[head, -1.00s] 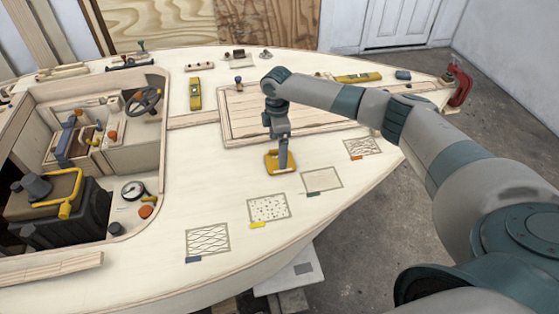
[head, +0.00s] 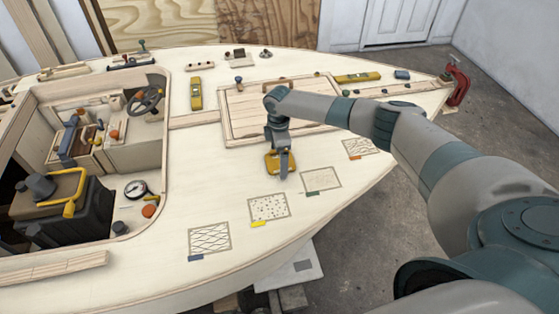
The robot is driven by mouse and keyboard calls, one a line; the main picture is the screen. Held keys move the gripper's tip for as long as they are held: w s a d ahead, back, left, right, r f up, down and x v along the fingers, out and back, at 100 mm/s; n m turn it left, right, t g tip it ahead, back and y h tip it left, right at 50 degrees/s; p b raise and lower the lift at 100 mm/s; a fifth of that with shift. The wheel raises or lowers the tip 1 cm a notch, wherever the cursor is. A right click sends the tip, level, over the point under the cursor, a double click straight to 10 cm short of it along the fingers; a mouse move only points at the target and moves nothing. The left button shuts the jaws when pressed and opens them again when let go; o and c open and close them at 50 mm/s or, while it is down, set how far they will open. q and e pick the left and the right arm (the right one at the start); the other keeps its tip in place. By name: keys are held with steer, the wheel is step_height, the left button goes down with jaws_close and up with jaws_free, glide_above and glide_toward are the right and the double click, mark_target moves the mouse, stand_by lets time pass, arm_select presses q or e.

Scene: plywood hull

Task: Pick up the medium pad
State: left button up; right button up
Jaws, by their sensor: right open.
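A yellow pad (head: 271,166) lies on the pale plywood deck, just in front of the framed hatch panel. Nothing legible on it tells me whether it is the medium one. My right gripper (head: 284,170) points down at the pad from above, jaws open. Its fingers overlap the pad's right part and hide some of it. I cannot tell whether they touch it. My left gripper does not show.
Patterned rectangles with coloured tags, such as the dotted one (head: 268,207), lie on the deck in front. A steering wheel (head: 144,100) and a black case with a yellow handle (head: 62,212) are at the left. A red clamp (head: 460,86) grips the bow.

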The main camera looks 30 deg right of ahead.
steer(key=c, duration=1.1)
steer(key=shift+r, duration=0.2)
steer(key=shift+r+b, duration=0.45)
steer(key=shift+r, duration=0.15)
step_height(320, 180, up, 2)
steer(key=shift+r+b, duration=0.25)
steer(key=shift+b, duration=0.35)
steer(key=s+d+r+b, duration=0.1)
steer(key=s+r, duration=0.1)
steer(key=s, duration=0.1)
steer(key=s+d+r+b, duration=0.1)
steer(key=s+r, duration=0.1)
steer(key=s, duration=0.2)
steer(key=s+d+r+b, duration=0.1)
steer(key=s+d+r, duration=0.1)
steer(key=s+r, duration=0.1)
steer(key=shift+s+d, duration=0.1)
steer(key=shift+s, duration=0.35)
